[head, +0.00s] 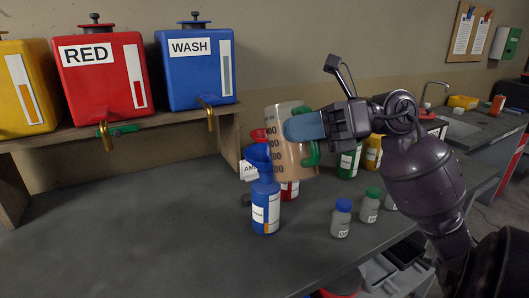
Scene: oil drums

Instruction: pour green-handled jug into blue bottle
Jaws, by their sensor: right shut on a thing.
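The jug (288,158) is clear with dark graduation marks, a tan tint inside and a green handle (312,154) on its right side. My right gripper (306,126) is shut on the jug and holds it above the bench, close to upright with a slight lean. The blue bottle (266,208) stands upright on the bench, with a blue funnel (257,154) in its top. The jug is right beside the funnel; I cannot tell whether they touch. No stream of liquid shows. My left gripper is out of view.
A red bottle (290,190) stands partly hidden behind the jug, near a red funnel (260,134). Green (348,163) and yellow (373,152) bottles stand behind my arm. Small capped jars (341,219) stand at right. Drums, including WASH (193,70), sit on a shelf. The bench's left is clear.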

